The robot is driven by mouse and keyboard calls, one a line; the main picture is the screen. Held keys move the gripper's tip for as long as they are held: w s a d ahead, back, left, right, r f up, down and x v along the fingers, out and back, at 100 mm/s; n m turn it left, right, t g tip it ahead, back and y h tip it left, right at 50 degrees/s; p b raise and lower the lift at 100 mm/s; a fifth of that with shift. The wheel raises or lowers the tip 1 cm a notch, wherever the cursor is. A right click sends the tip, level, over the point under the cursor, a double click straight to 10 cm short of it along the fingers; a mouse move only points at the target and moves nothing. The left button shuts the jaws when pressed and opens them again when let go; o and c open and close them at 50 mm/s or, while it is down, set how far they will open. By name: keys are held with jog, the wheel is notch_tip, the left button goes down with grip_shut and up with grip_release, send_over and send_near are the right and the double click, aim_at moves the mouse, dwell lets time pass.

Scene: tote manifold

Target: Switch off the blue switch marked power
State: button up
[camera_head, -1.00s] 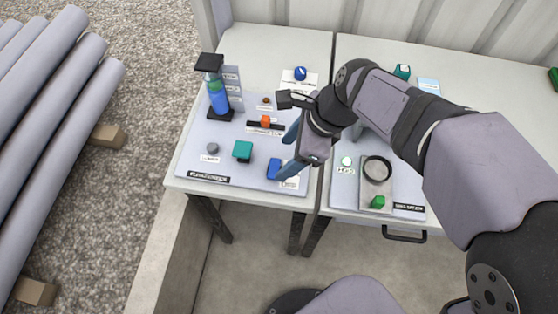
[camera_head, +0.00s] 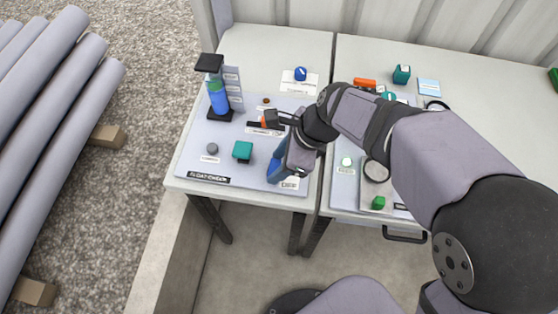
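A blue switch (camera_head: 273,171) sits near the front right of the left grey panel, with a small white label (camera_head: 290,184) beside it. The label is partly covered and its word is too small to read surely. The finger spacing is unclear, and the wrist hides the switch's right side.
The left panel (camera_head: 222,168) also carries a teal block (camera_head: 242,150), a grey knob (camera_head: 212,148), an orange slider (camera_head: 264,121) and a blue bottle-like column (camera_head: 218,98). A blue knob (camera_head: 300,74) stands behind.

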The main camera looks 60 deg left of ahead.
jog(key=shift+s+d+n+t+y+b, duration=0.15)
jog(key=shift+t+y+b, duration=0.2)
jog(key=shift+t+y, duration=0.1)
jog(key=shift+s+d+n+t+y+b, duration=0.1)
jog(key=shift+s+n+t+y+b, duration=0.05)
jog(key=shift+t+y+b, duration=0.25)
jog(key=o, duration=1)
jog(key=shift+o, duration=0.2)
jog(key=shift+r, duration=0.1)
jog(key=v, duration=0.7)
jog(key=shift+p, duration=0.45)
jog(key=shift+w+d, duration=0.1)
